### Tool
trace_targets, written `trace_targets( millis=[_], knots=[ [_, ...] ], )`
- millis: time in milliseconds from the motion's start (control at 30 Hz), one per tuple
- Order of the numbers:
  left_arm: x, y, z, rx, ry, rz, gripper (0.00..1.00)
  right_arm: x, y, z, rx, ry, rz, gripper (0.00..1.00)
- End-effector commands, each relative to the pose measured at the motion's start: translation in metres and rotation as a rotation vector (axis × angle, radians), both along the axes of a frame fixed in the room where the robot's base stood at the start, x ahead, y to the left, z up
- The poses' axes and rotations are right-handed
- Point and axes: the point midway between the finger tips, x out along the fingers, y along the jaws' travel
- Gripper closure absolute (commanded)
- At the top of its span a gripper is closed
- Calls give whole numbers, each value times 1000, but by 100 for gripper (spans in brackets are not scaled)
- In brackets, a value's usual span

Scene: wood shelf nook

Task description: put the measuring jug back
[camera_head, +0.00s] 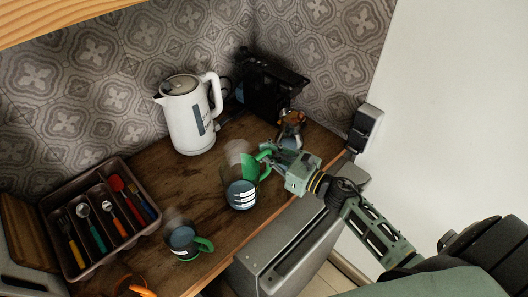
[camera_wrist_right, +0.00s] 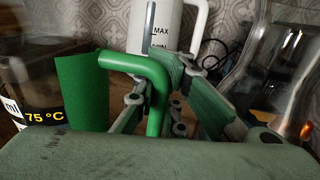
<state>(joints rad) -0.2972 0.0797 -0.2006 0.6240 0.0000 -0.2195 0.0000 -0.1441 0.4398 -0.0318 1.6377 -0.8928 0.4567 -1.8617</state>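The measuring jug (camera_head: 241,195) is clear with a dark lower part, white markings and a green handle, right of the middle of the wooden counter. In the right wrist view its "75 °C" label (camera_wrist_right: 45,117) is at the left, beside a green strip (camera_wrist_right: 82,92). My right gripper (camera_head: 270,157) comes in from the right at the handle. In the right wrist view the fingers close in on both sides of the green handle (camera_wrist_right: 156,98). The jug looks upright; I cannot tell whether its base touches the counter. My left gripper is not in view.
A white kettle (camera_head: 188,118) stands behind. A green-handled cup (camera_head: 182,241) stands in front left. A cutlery tray (camera_head: 59,205) is at left. Bare counter (camera_head: 176,182) lies between tray and jug.

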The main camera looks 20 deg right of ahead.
Motion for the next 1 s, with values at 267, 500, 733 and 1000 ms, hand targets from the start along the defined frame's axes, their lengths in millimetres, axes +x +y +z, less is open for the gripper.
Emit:
trace_targets(
  millis=[267,500,733,1000],
  knots=[
    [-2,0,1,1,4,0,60,0,0,-7,1,-4,1,100],
    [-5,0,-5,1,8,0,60,0,0,-11,1,-4,1,100],
    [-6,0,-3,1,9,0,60,0,0,-11,0,-1,1,81],
    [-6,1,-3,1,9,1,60,0,0,-10,0,-1,0,71]
  ],
)
